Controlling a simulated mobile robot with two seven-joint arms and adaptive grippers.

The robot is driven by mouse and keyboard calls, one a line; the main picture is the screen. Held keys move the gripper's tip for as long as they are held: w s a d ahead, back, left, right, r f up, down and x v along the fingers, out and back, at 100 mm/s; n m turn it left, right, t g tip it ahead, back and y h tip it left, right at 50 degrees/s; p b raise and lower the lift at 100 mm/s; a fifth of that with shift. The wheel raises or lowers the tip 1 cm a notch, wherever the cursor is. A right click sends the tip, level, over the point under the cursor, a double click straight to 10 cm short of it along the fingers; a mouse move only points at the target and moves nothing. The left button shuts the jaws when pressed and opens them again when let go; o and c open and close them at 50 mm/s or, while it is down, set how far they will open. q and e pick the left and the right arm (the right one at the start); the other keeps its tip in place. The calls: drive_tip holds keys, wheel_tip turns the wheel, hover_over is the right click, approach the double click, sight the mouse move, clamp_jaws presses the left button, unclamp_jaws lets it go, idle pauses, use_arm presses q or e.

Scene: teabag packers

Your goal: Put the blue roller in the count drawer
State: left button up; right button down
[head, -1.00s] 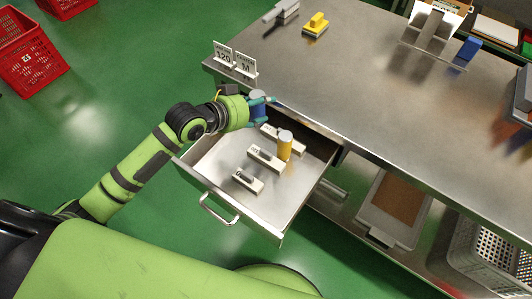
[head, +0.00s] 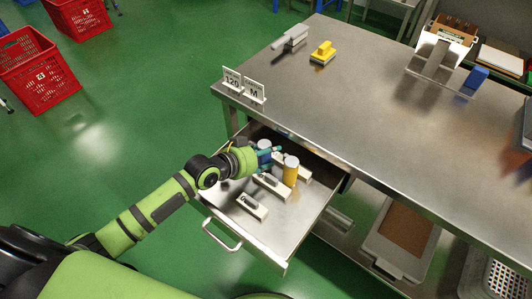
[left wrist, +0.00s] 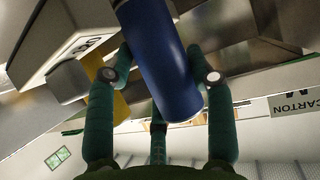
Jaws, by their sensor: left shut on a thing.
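The blue roller (head: 264,147) is a short blue cylinder with a pale top. My left gripper (head: 269,158) is shut on it, over the back part of the open drawer (head: 245,234). In the left wrist view the blue roller (left wrist: 160,65) lies between the dark green fingers, its near end free. I cannot tell whether it touches the drawer floor. A yellow roller (head: 290,171) stands upright in the drawer, just right of the gripper. Several pale number blocks, such as this one (head: 252,206), lie in the drawer. My right gripper is not in view.
A yellow-handled tool (head: 323,52), a grey tool (head: 290,39) and a blue block (head: 473,80) are on top. The drawer's front left floor is clear.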

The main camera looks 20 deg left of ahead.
use_arm(q)
drive_tip(key=o, duration=1.3)
drive_tip(key=shift+f, duration=0.15)
drive_tip(key=shift+r, duration=0.25)
drive_tip(key=shift+s+a, duration=0.2)
drive_tip(key=shift+s, duration=0.1)
drive_tip(key=v, duration=0.6)
drive_tip(key=shift+s+a+r+p, duration=0.15)
drive_tip(key=shift+s+r+p, duration=0.1)
drive_tip(key=shift+r+p, duration=0.1)
